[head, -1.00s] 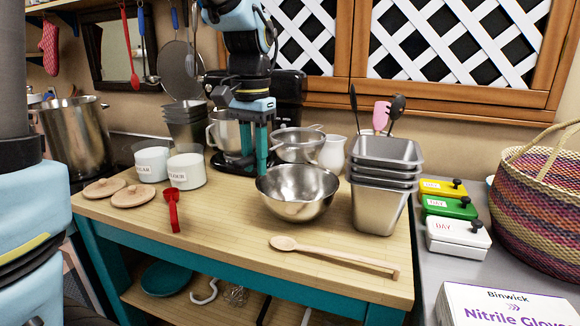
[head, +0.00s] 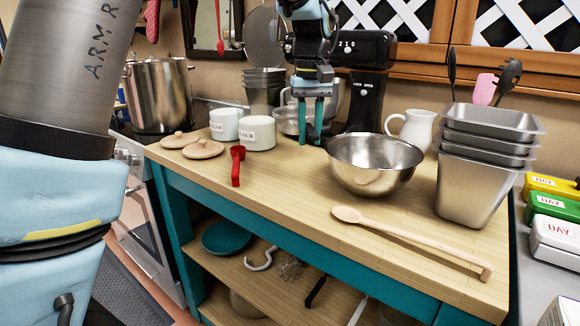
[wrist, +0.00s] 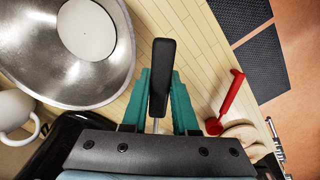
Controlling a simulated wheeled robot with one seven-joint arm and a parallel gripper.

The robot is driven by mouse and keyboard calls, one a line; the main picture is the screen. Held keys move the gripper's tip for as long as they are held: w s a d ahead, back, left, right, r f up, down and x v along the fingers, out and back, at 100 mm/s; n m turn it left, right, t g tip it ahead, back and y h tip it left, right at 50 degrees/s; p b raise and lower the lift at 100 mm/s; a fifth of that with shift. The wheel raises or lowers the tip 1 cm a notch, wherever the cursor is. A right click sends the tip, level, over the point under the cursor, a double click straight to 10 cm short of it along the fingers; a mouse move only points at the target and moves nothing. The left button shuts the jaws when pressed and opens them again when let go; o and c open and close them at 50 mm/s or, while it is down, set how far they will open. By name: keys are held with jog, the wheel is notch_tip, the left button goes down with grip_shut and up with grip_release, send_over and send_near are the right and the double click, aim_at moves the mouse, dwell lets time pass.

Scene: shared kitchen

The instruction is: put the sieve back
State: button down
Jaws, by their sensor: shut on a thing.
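My gripper (head: 312,122) is over the back of the wooden counter, its teal fingers pointing down. It is shut on the black handle (wrist: 161,72) of the sieve, which lies between the fingers in the wrist view. The sieve's metal bowl (head: 287,121) shows just left of and behind the fingers in the head view, in front of the stand mixer (head: 366,82). The fingers partly cover it. In the wrist view the sieve's bowl is hidden. I cannot tell whether the sieve touches the counter.
A steel mixing bowl (head: 374,165) stands right of my gripper, with a white jug (head: 412,129) behind it. White canisters (head: 257,133), lids (head: 203,149) and a red scoop (head: 237,166) are left. Stacked steel pans (head: 475,190) stand right. A round pan (head: 264,38) hangs behind.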

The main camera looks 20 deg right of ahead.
notch_tip(320, 180, down, 8)
jog(key=shift+f+p, duration=0.25)
jog(key=shift+p, duration=0.3)
jog(key=shift+f, duration=0.15)
jog(key=c, duration=1)
grip_release()
jog(key=shift+o, duration=0.2)
